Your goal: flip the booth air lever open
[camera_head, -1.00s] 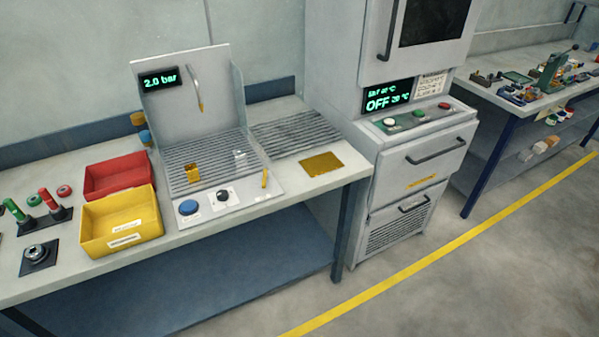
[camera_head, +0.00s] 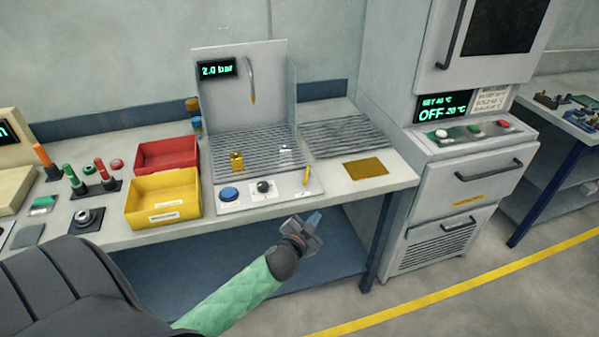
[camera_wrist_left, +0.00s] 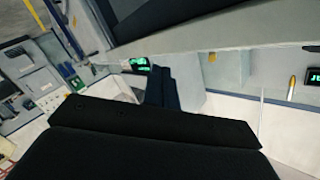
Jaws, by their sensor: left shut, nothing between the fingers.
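The booth (camera_head: 243,60) is a grey open box on the bench with a "2.0 bar" display (camera_head: 217,68), a slatted floor and a hanging nozzle (camera_head: 252,85). Its front panel carries a blue button (camera_head: 229,194), a dark knob (camera_head: 264,187) and, at the right end, a small yellow lever (camera_head: 306,176) standing nearly upright. My left gripper (camera_head: 314,221) is shut and empty, in front of the bench edge and below the lever in the picture, apart from it. The left wrist view is tilted; dark finger shapes (camera_wrist_left: 161,86) show there, and I cannot make out the lever.
A yellow bin (camera_head: 163,216) and a red bin (camera_head: 166,155) stand left of the booth. A brass piece (camera_head: 237,161) sits on the slats. A gold plate (camera_head: 365,169) lies right of the panel. An oven cabinet (camera_head: 440,195) stands right of the bench (camera_head: 395,180). Floor in front is open.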

